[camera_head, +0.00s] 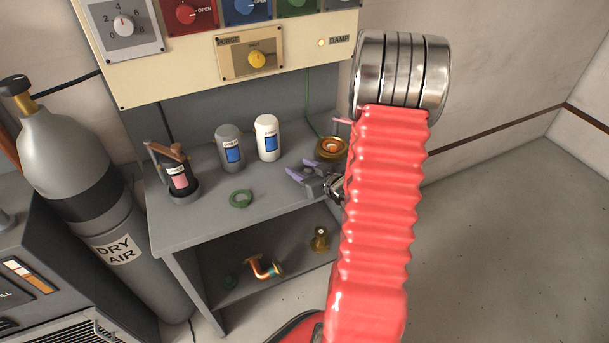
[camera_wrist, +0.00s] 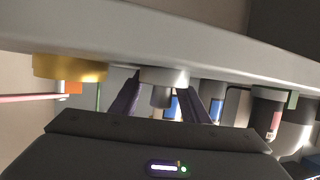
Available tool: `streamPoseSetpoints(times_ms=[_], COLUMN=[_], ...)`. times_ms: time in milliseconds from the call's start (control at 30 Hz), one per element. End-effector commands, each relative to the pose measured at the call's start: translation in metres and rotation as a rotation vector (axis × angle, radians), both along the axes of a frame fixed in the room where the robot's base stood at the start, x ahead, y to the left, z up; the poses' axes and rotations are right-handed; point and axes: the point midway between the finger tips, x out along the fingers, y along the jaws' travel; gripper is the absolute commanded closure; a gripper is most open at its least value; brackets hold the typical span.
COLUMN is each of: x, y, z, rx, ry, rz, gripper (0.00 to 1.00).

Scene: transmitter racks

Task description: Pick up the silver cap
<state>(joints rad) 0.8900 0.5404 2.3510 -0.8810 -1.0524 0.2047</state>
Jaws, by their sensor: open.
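The silver cap (camera_wrist: 165,76) shows in the wrist view, which looks upside down. It is a wide pale metal disc with a narrower stem, on the grey bench top (camera_wrist: 240,72). My gripper (camera_wrist: 161,84) is open, with one dark purple finger on each side of the cap. I cannot tell whether either finger touches it. In the head view my gripper (camera_head: 299,167) is low over the bench's right part, fingers pointing left. I cannot make out the cap there.
A brass fitting (camera_head: 331,148) stands close behind my gripper. White (camera_head: 267,138) and grey (camera_head: 229,150) bottles stand at the back. A green ring (camera_head: 241,198) and a black pot (camera_head: 181,184) lie further left. A cream control panel (camera_head: 150,85) hangs above; a lower shelf holds a copper elbow (camera_head: 264,268).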

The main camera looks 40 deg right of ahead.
Motion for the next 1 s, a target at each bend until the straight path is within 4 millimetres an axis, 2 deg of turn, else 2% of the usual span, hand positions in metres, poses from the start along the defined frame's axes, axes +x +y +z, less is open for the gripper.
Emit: streamPoseSetpoints(times_ms=[467, 1000], x=[0.0014, 0.0017], y=[0.0022, 0.0031], z=[0.0003, 0.0000], rx=[0.000, 0.000], ry=[0.000, 0.000], rz=[0.004, 0.006], gripper=[0.59, 0.97])
